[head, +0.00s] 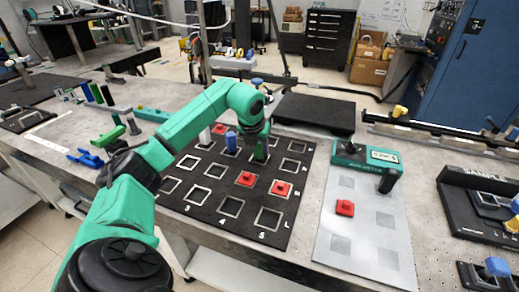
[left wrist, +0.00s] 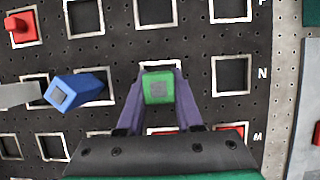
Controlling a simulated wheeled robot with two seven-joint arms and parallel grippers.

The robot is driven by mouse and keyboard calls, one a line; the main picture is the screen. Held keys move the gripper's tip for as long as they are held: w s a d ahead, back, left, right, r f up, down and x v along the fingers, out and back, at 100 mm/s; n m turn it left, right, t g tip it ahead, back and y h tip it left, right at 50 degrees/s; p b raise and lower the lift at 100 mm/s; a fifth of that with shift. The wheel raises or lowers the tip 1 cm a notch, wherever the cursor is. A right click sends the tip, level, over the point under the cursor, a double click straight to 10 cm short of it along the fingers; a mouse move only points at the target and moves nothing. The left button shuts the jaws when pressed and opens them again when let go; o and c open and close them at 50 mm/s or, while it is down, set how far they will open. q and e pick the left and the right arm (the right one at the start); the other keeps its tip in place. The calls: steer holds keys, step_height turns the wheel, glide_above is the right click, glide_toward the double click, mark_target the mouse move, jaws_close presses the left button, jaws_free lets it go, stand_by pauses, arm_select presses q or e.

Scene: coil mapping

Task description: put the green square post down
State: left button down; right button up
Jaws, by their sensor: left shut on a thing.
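The green square post (left wrist: 158,87) is between the two purple fingers of my left gripper (left wrist: 157,100), which is shut on it. In the head view the green post (head: 260,151) is upright under my left gripper (head: 259,138), over the black board (head: 190,213) with white square outlines. In the left wrist view a white outline shows around the post's top; I cannot tell if the post's foot touches the board. My right gripper is not in view.
A blue post (head: 231,143) and a white post (head: 205,136) stand left of the held post. Red pieces sit on the board nearby (head: 245,179) (head: 281,188). A teal device (head: 365,157) and a grey plate (head: 330,245) lie to the right. Several front squares are empty.

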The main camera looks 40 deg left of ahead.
arm_select(q)
steer(key=c, duration=0.6)
jaws_free()
steer(key=shift+f, duration=0.1)
steer(key=shift+r, duration=0.25)
steer(key=v, duration=1.2)
steer(key=shift+p, duration=0.3)
